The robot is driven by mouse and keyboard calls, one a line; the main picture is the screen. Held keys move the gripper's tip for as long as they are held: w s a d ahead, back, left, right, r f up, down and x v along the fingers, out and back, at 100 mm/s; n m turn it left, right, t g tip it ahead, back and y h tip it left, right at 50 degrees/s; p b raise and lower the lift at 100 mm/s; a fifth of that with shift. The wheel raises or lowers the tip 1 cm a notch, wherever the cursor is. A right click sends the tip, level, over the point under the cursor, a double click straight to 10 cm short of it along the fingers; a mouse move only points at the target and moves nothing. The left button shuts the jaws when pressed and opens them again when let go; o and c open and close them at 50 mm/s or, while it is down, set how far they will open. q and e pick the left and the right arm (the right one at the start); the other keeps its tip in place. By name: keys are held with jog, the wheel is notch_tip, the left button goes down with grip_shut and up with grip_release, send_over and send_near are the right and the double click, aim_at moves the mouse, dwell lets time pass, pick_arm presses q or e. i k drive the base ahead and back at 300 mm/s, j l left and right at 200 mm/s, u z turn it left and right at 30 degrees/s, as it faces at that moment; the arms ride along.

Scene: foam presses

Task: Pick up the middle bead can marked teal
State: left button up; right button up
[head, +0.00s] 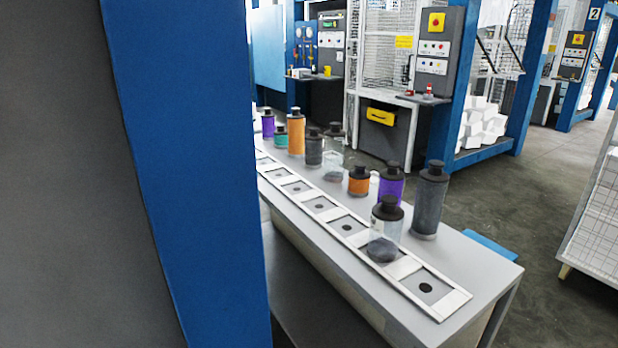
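The teal can (281,137) is a small can with a dark cap. It stands upright toward the far end of the grey table (465,262), between a purple can (268,126) and a taller orange can (296,136). No other teal can shows. The far end of the row is partly hidden behind a wide blue post. Neither of my grippers is in view.
The blue post (185,170) fills the near left. Dark grey cans (430,205), a purple can (391,188), a small orange can (358,185) and clear cans (384,235) stand nearer. A white slotted strip (405,268) runs along the table. Floor is open at right.

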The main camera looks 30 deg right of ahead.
aim_at(386, 221)
jog(key=z, duration=1.35)
jog(key=l, duration=0.45)
